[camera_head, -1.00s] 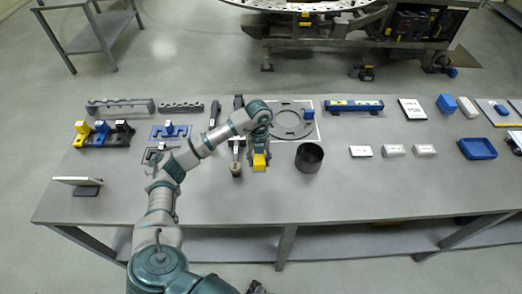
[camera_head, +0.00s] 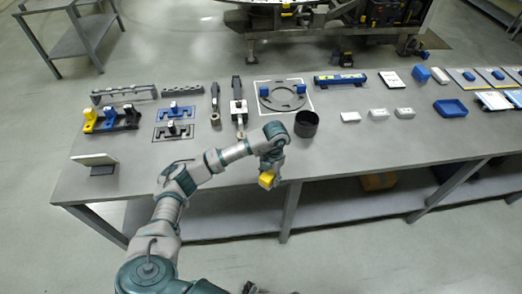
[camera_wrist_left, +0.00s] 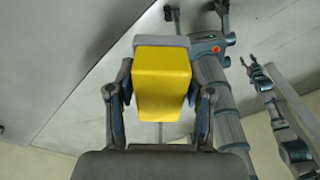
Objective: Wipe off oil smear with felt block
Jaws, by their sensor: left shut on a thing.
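My left gripper (camera_head: 268,172) is shut on a yellow block with a grey face, seemingly the felt block (camera_head: 267,180). It holds the block tilted, over the table's front edge. In the left wrist view the yellow block (camera_wrist_left: 162,85) sits between the two fingers of the left gripper (camera_wrist_left: 160,100). A grey ring plate (camera_head: 265,104) with blue blocks on it lies flat on a white-bordered mat, beyond the gripper. I cannot make out an oil smear. What seems to be my right gripper (camera_wrist_left: 249,66) shows small at the right of the left wrist view; its opening is unclear.
A dark open cylinder (camera_head: 306,124) stands just right of my left gripper. Several white blocks (camera_head: 377,114) and a blue tray (camera_head: 450,108) lie further right. Fixtures and tools line the left and back. The front strip of the table (camera_head: 225,195) is mostly clear.

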